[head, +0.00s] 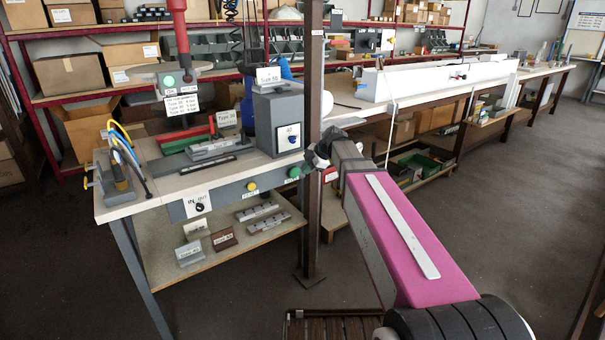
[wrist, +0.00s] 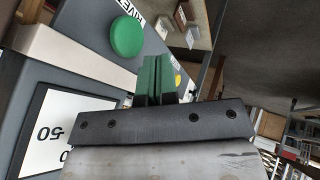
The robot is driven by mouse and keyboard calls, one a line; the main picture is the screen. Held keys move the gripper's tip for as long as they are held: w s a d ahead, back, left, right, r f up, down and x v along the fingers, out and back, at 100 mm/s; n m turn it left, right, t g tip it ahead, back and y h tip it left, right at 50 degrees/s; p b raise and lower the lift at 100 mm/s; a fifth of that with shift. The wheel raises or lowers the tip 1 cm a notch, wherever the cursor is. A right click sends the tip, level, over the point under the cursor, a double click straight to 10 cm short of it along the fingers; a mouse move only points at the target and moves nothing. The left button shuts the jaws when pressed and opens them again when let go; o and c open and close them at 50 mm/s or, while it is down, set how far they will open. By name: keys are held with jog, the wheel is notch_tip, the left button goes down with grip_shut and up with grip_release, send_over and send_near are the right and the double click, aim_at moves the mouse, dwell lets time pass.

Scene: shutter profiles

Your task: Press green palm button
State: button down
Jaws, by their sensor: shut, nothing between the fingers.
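The green palm button (head: 294,172) is a round button at the right end of the grey front panel of the workbench. It also shows in the wrist view (wrist: 126,36), on the grey panel beside a partly cut-off white label. My gripper (head: 318,158) is just right of the button in the head view, close to the brown post. In the wrist view its green fingers (wrist: 153,78) are together with nothing between them. They appear beside the button, lower and to the right, and a gap shows between them and the button. Depth to the panel is hard to tell.
A yellow button (head: 251,187) and a black IN/OUT switch (head: 199,207) share the panel. A brown post (head: 311,230) stands close to my gripper. The grey box (head: 278,120) sits on the bench above.

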jog(key=v, duration=0.6)
jog(key=shift+s+d+r, duration=0.15)
jog(key=shift+d, duration=0.05)
dwell(0.5)
jog(key=s+d+f+m+g+h, duration=0.1)
jog(key=s+d+f+m+h, duration=0.1)
jog(key=s+d+f+m, duration=0.2)
jog(key=s+d+f+m+h, duration=0.2)
jog(key=s+d+f+m, duration=0.3)
jog(key=s+f+m, duration=0.4)
jog(key=s+d+f+m+g+h, duration=0.1)
jog(key=s+d+f+m+h, duration=0.2)
jog(key=f+m, duration=0.7)
jog(key=s+d+f, duration=0.2)
jog(key=s+f, duration=0.1)
jog(key=s, duration=0.1)
jog(key=shift+s+g, duration=0.15)
jog(key=shift+g, duration=0.15)
